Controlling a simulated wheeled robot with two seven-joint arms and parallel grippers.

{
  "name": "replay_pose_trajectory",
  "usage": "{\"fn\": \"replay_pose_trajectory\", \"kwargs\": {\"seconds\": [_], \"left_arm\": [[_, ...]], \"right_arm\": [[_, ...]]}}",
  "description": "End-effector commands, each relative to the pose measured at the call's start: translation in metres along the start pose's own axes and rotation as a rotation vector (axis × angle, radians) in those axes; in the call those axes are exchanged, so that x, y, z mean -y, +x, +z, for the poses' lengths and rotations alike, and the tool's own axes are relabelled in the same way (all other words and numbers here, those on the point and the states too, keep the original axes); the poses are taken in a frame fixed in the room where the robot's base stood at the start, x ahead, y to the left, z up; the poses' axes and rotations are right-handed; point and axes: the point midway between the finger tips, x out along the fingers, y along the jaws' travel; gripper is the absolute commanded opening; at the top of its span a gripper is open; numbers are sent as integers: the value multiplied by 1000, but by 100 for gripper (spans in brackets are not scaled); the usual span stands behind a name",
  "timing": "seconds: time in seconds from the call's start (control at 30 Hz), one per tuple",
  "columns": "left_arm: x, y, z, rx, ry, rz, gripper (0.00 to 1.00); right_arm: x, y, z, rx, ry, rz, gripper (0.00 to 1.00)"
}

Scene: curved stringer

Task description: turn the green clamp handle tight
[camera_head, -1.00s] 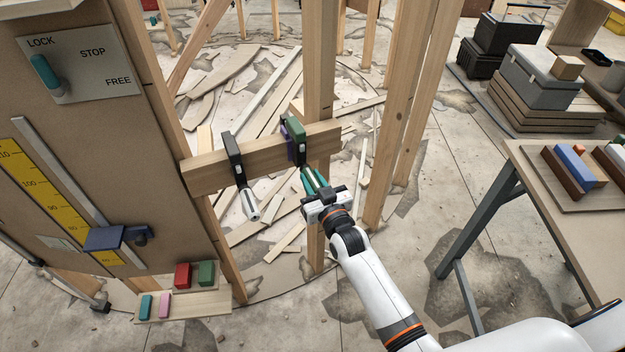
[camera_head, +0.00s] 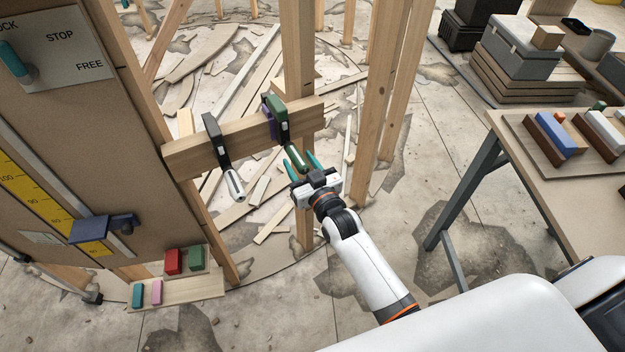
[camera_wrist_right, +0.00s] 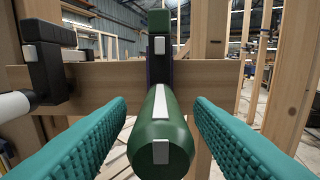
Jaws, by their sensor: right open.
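The green clamp (camera_head: 278,117) grips the horizontal wooden rail (camera_head: 243,135) near the upright post. Its green handle (camera_head: 296,158) points down toward my right gripper (camera_head: 302,164). In the right wrist view the handle (camera_wrist_right: 161,130) sits end-on, midway between the two teal fingers of my right gripper (camera_wrist_right: 160,125). The fingers are open, with a visible gap on each side of the handle. A light strip runs along the handle, with a pale patch on its end. My left gripper is not in view.
A black clamp (camera_head: 214,140) with a white handle (camera_head: 235,186) hangs on the rail to the left. A purple piece (camera_head: 267,122) sits beside the green clamp. A panel with a lever (camera_head: 12,62) stands at left, a table (camera_head: 540,185) at right.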

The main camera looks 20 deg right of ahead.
Motion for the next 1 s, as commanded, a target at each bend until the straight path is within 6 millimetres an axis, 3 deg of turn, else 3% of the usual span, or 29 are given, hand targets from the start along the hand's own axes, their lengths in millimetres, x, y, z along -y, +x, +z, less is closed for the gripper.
{"fn": "replay_pose_trajectory", "kwargs": {"seconds": [0.2,0.43,0.6,1.0], "left_arm": [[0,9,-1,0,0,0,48],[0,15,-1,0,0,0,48],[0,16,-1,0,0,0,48],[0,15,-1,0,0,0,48]], "right_arm": [[0,-50,-3,-2,-1,0,48],[1,-88,-2,-1,0,-1,48],[1,-99,-1,-1,0,-1,48],[0,-102,0,-1,0,0,48]]}}
